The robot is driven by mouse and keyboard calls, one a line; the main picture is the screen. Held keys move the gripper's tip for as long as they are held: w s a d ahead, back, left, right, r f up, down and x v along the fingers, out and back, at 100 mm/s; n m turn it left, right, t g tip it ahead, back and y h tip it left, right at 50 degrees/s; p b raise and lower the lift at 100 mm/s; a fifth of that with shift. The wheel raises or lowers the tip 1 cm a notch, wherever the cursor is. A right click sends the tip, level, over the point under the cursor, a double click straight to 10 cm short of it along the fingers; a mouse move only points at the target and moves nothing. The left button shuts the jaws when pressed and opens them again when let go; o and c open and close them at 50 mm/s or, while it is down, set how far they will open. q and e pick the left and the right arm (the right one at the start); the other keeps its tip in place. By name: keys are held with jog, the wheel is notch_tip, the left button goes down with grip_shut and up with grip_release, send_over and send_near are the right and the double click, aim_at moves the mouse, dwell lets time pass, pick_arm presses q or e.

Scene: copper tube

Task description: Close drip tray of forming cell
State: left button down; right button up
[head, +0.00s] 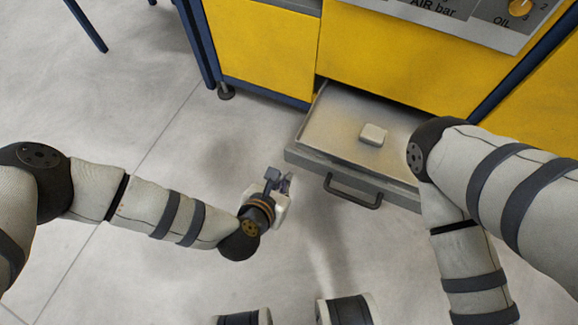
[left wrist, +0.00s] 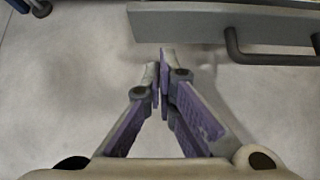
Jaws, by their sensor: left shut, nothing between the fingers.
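The grey drip tray (head: 330,135) is pulled out from under the yellow forming cell (head: 268,45) in the head view. Its dark bar handle (head: 352,192) is on the front panel. The front panel also shows at the top of the left wrist view (left wrist: 190,22), with the handle (left wrist: 265,57) at the right. My left gripper (head: 285,183) is just in front of the tray's left front corner, apart from it. In the left wrist view its fingers (left wrist: 161,75) are shut and empty. My right arm crosses the tray's right end; its gripper is out of view.
A small pale block (head: 374,134) lies in the tray. A control panel (head: 470,18) with an orange knob is at the upper right. A dark blue cabinet leg with a foot (head: 225,91) stands left of the tray. The floor (head: 110,120) at the left is clear.

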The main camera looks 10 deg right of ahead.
aim_at(297, 160)
pick_arm(q)
jog(key=shift+w+d+f+b, duration=0.15)
jog(key=shift+w+d, duration=0.25)
jog(key=shift+w, duration=0.2)
jog(key=shift+w+d+b, duration=0.15)
jog(key=shift+w+d, duration=0.25)
jog(key=shift+w, duration=0.25)
jog(key=shift+w+d+f+b, duration=0.15)
jog(key=shift+w+d, duration=0.25)
jog(key=shift+w, duration=0.2)
pick_arm(e)
jog(key=shift+s+f, duration=0.25)
jog(key=shift+f, duration=0.25)
pick_arm(q)
jog(key=shift+r, duration=0.1)
